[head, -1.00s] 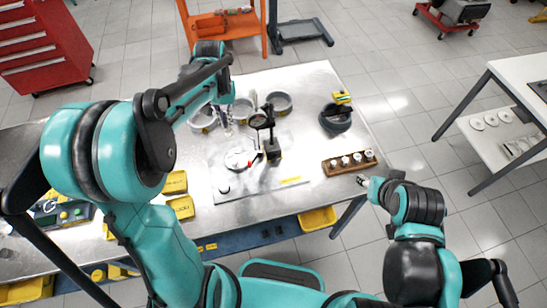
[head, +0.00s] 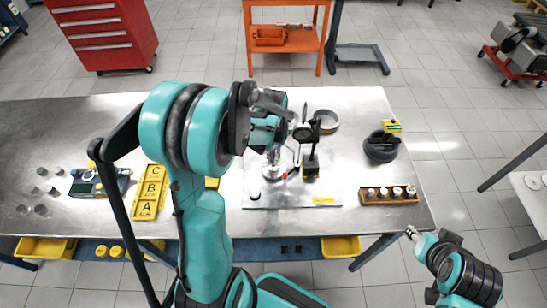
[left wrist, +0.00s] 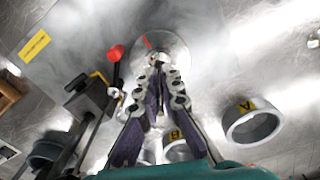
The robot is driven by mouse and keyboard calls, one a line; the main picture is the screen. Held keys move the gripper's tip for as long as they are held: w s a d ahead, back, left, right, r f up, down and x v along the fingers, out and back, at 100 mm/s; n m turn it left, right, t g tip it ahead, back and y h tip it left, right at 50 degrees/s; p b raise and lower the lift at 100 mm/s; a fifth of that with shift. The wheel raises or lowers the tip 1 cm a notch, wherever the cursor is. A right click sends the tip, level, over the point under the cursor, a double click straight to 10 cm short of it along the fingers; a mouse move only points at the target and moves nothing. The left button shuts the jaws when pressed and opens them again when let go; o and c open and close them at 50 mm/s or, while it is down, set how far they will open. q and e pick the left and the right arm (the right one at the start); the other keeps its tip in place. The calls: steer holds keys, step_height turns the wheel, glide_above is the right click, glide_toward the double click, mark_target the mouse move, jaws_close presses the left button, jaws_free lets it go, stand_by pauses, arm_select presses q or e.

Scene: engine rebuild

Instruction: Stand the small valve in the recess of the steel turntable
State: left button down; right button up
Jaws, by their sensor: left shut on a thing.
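The steel turntable (head: 268,172) is a round shiny disc on a plate in the middle of the bench, partly covered by my left arm in the head view. In the left wrist view the turntable (left wrist: 176,50) lies just beyond my left fingertips. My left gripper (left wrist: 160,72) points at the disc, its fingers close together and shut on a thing. That thing is mostly hidden between the fingers, so I cannot make out the small valve or its tilt. The recess is hidden too. My right gripper (head: 412,233) hangs empty-looking off the bench's front right edge; its fingers are too small to read.
A black gauge stand (head: 311,165) with a red knob (left wrist: 115,53) stands close right of the turntable. Grey lettered rings (left wrist: 230,133) lie behind it. A wooden rack (head: 375,199) and a black ring-shaped holder (head: 381,150) are at the right. Yellow lettered trays (head: 148,209) are at the left.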

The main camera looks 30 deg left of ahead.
arm_select(q)
steer(key=c, duration=2.1)
jaws_free()
steer(key=shift+f, duration=0.15)
steer(key=shift+c, duration=0.2)
steer(key=o, duration=0.4)
steer(key=shift+r, duration=0.2)
